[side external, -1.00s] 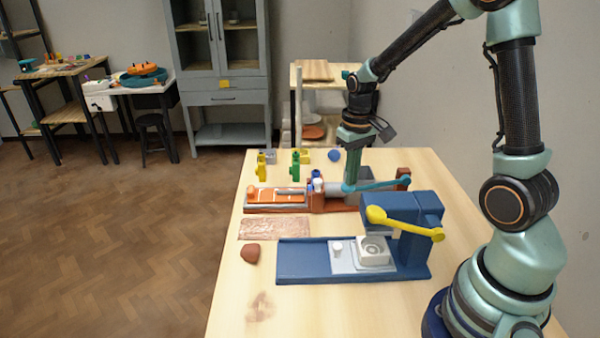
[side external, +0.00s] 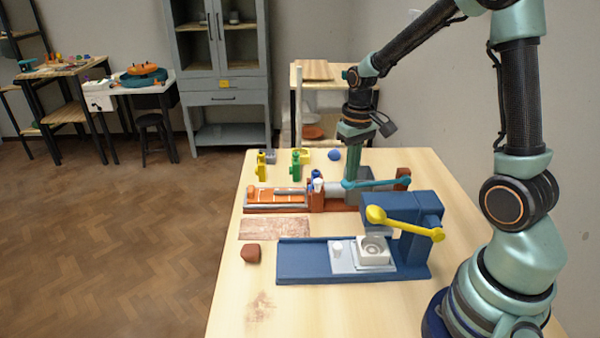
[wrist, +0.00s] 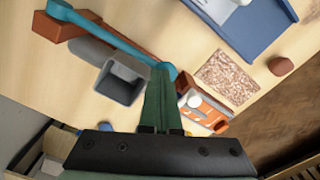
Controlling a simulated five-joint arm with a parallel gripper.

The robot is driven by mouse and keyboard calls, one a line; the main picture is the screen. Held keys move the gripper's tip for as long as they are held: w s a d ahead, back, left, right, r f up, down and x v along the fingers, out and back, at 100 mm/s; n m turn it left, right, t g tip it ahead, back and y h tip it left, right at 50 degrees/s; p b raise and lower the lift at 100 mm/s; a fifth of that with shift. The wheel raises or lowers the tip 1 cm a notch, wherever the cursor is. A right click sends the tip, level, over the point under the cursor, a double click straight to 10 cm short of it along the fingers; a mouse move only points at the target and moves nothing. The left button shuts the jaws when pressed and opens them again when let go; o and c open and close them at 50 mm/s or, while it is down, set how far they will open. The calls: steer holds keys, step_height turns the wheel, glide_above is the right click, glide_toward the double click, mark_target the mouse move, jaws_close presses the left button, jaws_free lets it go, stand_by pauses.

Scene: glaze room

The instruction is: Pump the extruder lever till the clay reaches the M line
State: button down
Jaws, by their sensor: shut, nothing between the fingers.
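The extruder has a red-brown base, a grey barrel and a trough (side external: 278,206) at its left end; it shows in part in the wrist view. Orange clay (side external: 256,194) lies in the trough. No M line is legible at this size. The teal lever (side external: 380,184) runs from a red-brown post to a rounded end at the left, and crosses the upper left of the wrist view (wrist: 110,37). My gripper (side external: 351,175) is shut and empty, pointing down at the lever's rounded end. In the wrist view its green fingertips (wrist: 160,75) overlap that end; I cannot tell whether they touch.
A blue press (side external: 305,262) with a yellow lever (side external: 405,224) stands in front. A speckled reddish slab (side external: 275,229) and a brown lump (side external: 250,253) lie at the left. Small yellow (side external: 262,166) and green (side external: 295,166) things stand behind. The front left of the table is clear.

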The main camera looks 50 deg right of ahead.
step_height(320, 180, up, 7)
steer(key=shift+r, duration=0.2)
stand_by(0.6)
stand_by(0.5)
step_height(320, 180, up, 5)
stand_by(0.5)
steer(key=shift+a, duration=0.1)
steer(key=s+a+r+n+t, duration=0.1)
steer(key=s+a+n+t, duration=0.2)
steer(key=a, duration=0.8)
steer(key=s+t, duration=0.2)
steer(key=s, duration=0.2)
steer(key=shift+s+a+t, duration=0.25)
steer(key=shift+s+t, duration=0.05)
